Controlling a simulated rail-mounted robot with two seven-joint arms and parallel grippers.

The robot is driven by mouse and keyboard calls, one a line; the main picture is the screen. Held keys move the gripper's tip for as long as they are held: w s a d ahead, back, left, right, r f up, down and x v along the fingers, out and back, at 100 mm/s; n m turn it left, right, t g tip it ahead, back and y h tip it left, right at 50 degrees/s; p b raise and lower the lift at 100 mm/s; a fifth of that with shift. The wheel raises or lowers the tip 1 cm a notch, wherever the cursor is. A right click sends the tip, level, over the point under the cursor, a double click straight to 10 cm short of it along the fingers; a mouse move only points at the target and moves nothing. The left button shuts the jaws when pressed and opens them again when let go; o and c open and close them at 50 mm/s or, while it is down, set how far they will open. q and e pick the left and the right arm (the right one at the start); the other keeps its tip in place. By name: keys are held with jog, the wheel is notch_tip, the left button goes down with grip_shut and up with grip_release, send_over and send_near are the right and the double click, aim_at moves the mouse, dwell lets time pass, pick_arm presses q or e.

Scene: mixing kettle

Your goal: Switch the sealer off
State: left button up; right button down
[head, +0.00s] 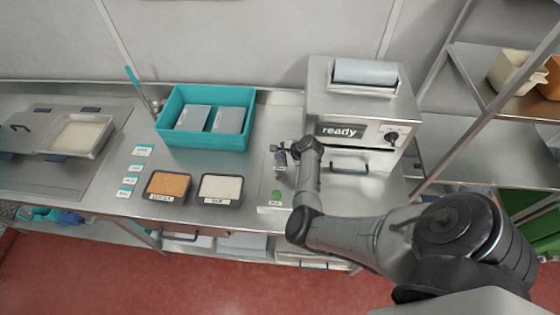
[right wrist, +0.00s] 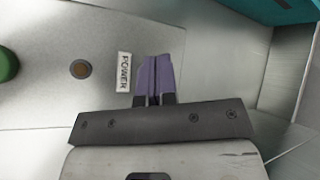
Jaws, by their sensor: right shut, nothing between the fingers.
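A silver machine (head: 330,105) with a display reading "ready" and a black knob (head: 391,137) stands at the right of the counter. A flat metal panel (head: 268,208) in front of it carries a green button (head: 276,195). In the right wrist view the panel shows a POWER label (right wrist: 124,72), a small round dark-rimmed button (right wrist: 80,69) and part of the green button (right wrist: 6,65). My right gripper (head: 281,162) is over the panel, shut and empty. Its purple fingertips (right wrist: 156,62) show just beside the POWER label; I cannot tell whether they touch the panel. My left gripper is out of view.
A teal bin (head: 206,93) with grey packs stands behind, left of the gripper. Trays of brown (head: 168,185) and white grains (head: 220,188) lie left of the panel. A shelf rack (head: 500,95) stands at the right.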

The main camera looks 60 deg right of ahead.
jog(key=shift+f, duration=0.1)
jog(key=shift+f, duration=0.25)
dwell(0.4)
jog(key=shift+f+b, duration=0.3)
jog(key=shift+f, duration=0.2)
dwell(0.4)
dwell(0.4)
jog(key=shift+r+p, duration=0.35)
jog(key=shift+p, duration=0.05)
jog(key=shift+r+p, duration=0.5)
jog(key=shift+p, duration=0.1)
